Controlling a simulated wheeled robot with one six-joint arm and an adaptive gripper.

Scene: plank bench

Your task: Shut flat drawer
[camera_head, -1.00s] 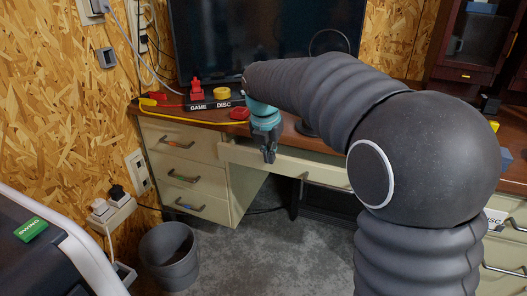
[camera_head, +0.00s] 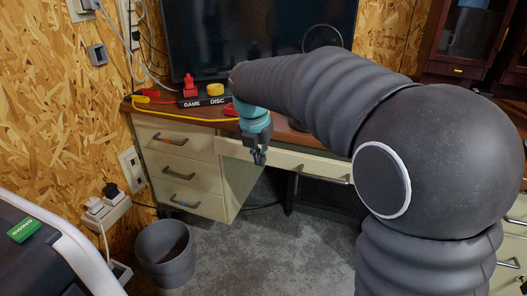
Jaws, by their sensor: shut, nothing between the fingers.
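The flat drawer (camera_head: 290,160) is the wide, shallow cream front under the middle of the desk top, with a dark bar handle (camera_head: 322,179) toward its right part. Its left end overlaps the edge of the left drawer stack, so it seems to stand a little forward; how far is hard to tell. My gripper (camera_head: 260,158), dark below a teal wrist, points down at the left part of the drawer front. Its fingers are shut and empty. Whether they touch the front cannot be told. My arm hides the drawer's right end.
The left drawer stack (camera_head: 187,152) has several handled drawers. The desk top (camera_head: 160,109) carries a GAME DISC block (camera_head: 204,101), a red item (camera_head: 189,87) and a yellow disc (camera_head: 215,90). A grey bin (camera_head: 165,255) stands at the lower left. Carpet (camera_head: 275,250) is clear.

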